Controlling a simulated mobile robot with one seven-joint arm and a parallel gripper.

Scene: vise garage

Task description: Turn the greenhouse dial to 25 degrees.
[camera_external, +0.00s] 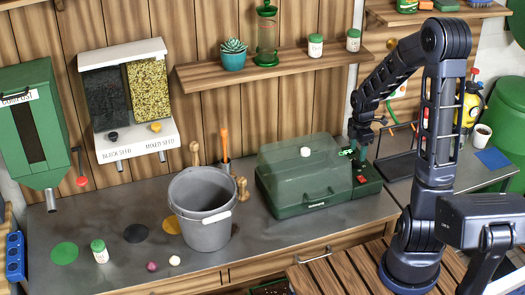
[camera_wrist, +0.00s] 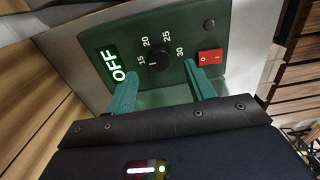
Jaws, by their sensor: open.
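The greenhouse is a green box with a clear lid (camera_external: 300,165) on the grey bench. Its green control panel (camera_wrist: 222,25) fills the upper wrist view. The black dial (camera_wrist: 158,57) is marked 15, 20, 25 and 30 around it; I cannot tell for sure where its pointer sits. A lit display (camera_wrist: 117,66) reads OFF, and a red rocker switch (camera_wrist: 210,57) is on the right. My gripper (camera_wrist: 161,69) is open, its green fingers on either side below the dial, apparently not touching it. In the external view my gripper (camera_external: 361,163) is over the panel end.
A grey bucket (camera_external: 203,225) stands left of the greenhouse. A shelf (camera_external: 275,68) with a plant and jars hangs above.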

